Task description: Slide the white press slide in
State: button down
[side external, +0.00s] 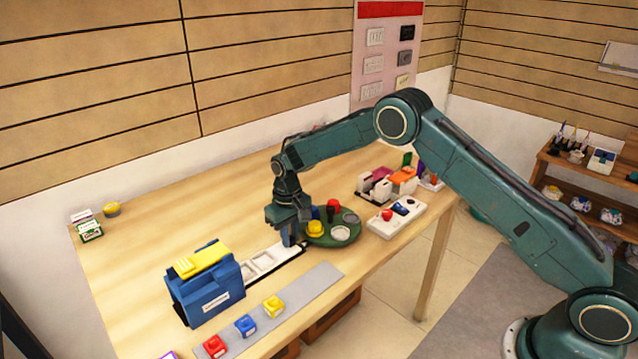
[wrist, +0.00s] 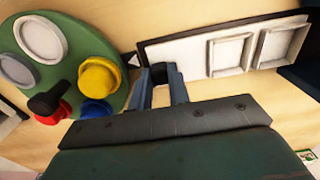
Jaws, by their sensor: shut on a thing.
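The white press slide (side external: 264,262) is a flat strip with two square recesses, lying in a dark-edged track on the table. It also shows in the wrist view (wrist: 192,60), where its recessed end is close to the dark edge of the blue press at the right. The blue press (side external: 208,297) with a yellow top stands at the slide's left end in the side view. My gripper (side external: 290,242) points down at the slide's other end. In the wrist view my gripper (wrist: 161,78) is shut on the slide's dark knob (wrist: 167,72), which is partly hidden between the fingers.
A green round tray (side external: 318,240) with yellow, red and blue stampers stands right beside my gripper. A white panel with a red button (side external: 397,219) lies farther right. A grey strip with red, blue and yellow blocks (side external: 300,300) lies in front. The table's left back is mostly clear.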

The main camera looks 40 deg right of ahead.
aim_at(266, 260)
jog(key=a, duration=0.8)
jog(key=c, duration=1.3)
grip_release()
jog(key=shift+r, duration=0.1)
notch_tip(266, 260, up, 14)
jog(key=shift+f, duration=0.2)
